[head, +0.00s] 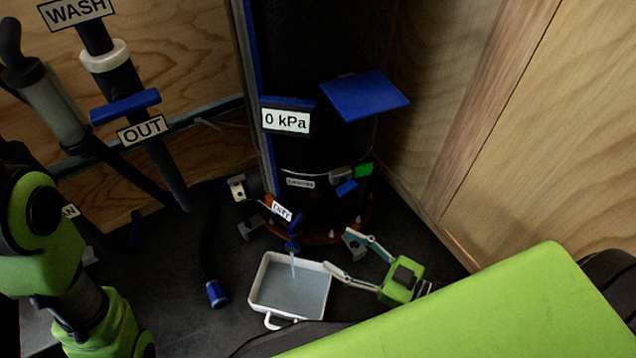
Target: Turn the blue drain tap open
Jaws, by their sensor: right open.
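The blue drain tap (294,234) sits low at the front of the dark filter vessel (300,165), below a small tilted label. A thin pale stream runs from under the tap toward a white tray (257,292), whose inside looks grey. My right gripper (339,252) is open and empty, to the right of the tap and apart from it. Its fingers point left, one near the tray's right corner and one higher by the vessel's foot. My left arm comes in at the left edge; its gripper is out of view.
A gauge label (286,121) reads 0 kPa. A blue flap (365,95) juts from the vessel above my right gripper. A hose with a blue end (217,293) lies left of the tray. Pipes labelled WASH and OUT (142,130) stand at left. A wooden wall (530,130) bounds the right.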

